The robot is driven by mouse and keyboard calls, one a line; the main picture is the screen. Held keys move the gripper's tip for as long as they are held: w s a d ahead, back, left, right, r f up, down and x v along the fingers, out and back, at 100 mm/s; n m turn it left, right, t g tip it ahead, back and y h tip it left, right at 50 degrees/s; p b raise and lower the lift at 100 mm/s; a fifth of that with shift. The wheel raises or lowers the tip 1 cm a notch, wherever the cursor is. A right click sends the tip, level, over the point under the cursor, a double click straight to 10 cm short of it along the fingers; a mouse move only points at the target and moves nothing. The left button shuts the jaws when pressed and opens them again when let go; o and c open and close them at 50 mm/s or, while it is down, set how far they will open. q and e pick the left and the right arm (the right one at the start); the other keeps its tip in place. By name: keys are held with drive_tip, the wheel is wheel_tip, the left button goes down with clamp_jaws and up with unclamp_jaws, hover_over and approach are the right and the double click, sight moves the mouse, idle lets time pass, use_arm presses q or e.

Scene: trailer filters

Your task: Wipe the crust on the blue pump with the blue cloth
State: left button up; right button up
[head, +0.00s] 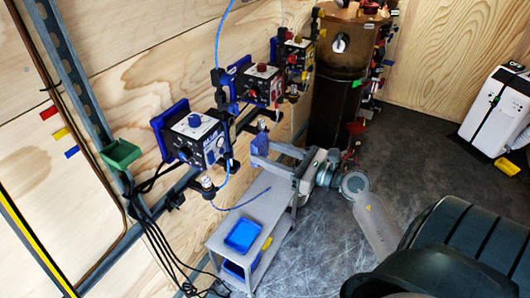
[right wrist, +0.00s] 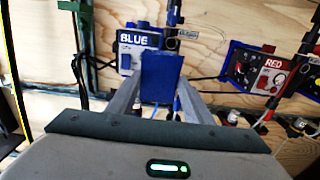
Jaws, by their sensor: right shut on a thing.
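The blue pump (head: 197,137) is mounted on the wooden wall at left centre in the head view. Its front, marked BLUE, shows in the right wrist view (right wrist: 140,42), partly hidden behind the cloth. My right gripper (head: 266,150) is shut on the blue cloth (head: 259,143), to the right of the blue pump and apart from it in the head view. The cloth stands up between the fingers in the right wrist view (right wrist: 163,78). I cannot make out the crust on the pump. My left gripper is not in view.
A red pump (head: 260,84) and a yellow pump (head: 297,54) hang farther along the wall. A grey cart (head: 222,250) with a blue tray (head: 243,235) stands below my right arm. A brown tank (head: 338,105) stands behind. Cables hang below the blue pump.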

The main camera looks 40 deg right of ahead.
drive_tip(key=shift+w, duration=0.2)
idle(0.5)
drive_tip(key=shift+p+x, duration=0.65)
drive_tip(key=shift+x, duration=1.3)
drive_tip(key=shift+p+x, duration=0.3)
drive_tip(key=shift+x, duration=1.05)
drive_tip(key=shift+x, duration=1.1)
drive_tip(key=shift+d+f, duration=0.1)
drive_tip(key=shift+w+d+b, duration=0.25)
drive_tip(key=shift+d+b, duration=0.1)
drive_tip(key=shift+d, duration=0.35)
drive_tip(key=shift+w+d+b, duration=0.3)
drive_tip(key=shift+d+b, duration=0.05)
drive_tip(key=shift+d, duration=0.3)
drive_tip(key=shift+w+d, duration=0.1)
drive_tip(key=shift+d, duration=0.3)
drive_tip(key=shift+w, duration=0.1)
